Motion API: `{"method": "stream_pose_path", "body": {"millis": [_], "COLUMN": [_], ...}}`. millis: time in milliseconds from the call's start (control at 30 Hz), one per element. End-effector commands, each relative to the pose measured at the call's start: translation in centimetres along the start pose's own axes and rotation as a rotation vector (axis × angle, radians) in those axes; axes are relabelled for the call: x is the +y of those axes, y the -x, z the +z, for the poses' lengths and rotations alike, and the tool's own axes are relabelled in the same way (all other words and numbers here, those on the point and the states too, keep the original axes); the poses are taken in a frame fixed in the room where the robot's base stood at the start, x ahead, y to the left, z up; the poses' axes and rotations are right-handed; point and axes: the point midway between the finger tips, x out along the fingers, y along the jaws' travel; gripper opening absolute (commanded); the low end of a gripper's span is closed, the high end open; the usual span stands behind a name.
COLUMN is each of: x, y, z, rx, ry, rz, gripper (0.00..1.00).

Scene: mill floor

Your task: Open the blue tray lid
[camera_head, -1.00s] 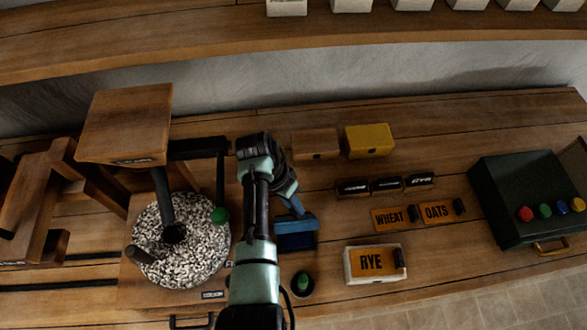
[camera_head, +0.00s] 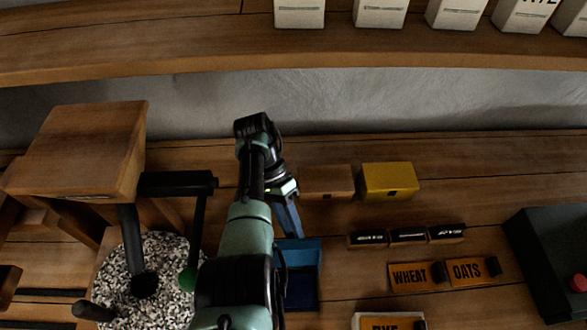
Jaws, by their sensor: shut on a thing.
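The blue tray (camera_head: 303,298) stands on the wooden bench, right of my arm. Its lighter blue lid (camera_head: 305,252) is tilted up at the back, and the dark inside of the tray shows in front of it. My gripper (camera_head: 296,234) reaches down to the lid from behind and above, shut on it. My forearm covers the left side of the tray, and the exact grip at the fingertips is small and hard to see.
A millstone (camera_head: 150,265) with a green-knobbed lever (camera_head: 189,278) stands at left under a wooden hopper (camera_head: 80,150). A yellow box (camera_head: 388,181) and a brown box (camera_head: 326,182) stand behind the tray. WHEAT (camera_head: 408,276) and OATS (camera_head: 468,272) plates lie at right.

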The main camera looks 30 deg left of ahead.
Motion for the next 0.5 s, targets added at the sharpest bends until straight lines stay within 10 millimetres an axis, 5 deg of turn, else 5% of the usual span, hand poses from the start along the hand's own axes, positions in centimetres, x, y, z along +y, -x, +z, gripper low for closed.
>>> {"method": "stream_pose_path", "body": {"millis": [33,500], "x": [-0.67,-0.69], "y": [-1.10,-0.96], "z": [0.54,0.52], "rx": [-0.035,-0.084], "ry": [0.018,0.035], "rz": [0.013,0.054], "gripper": [0.00,0.00]}}
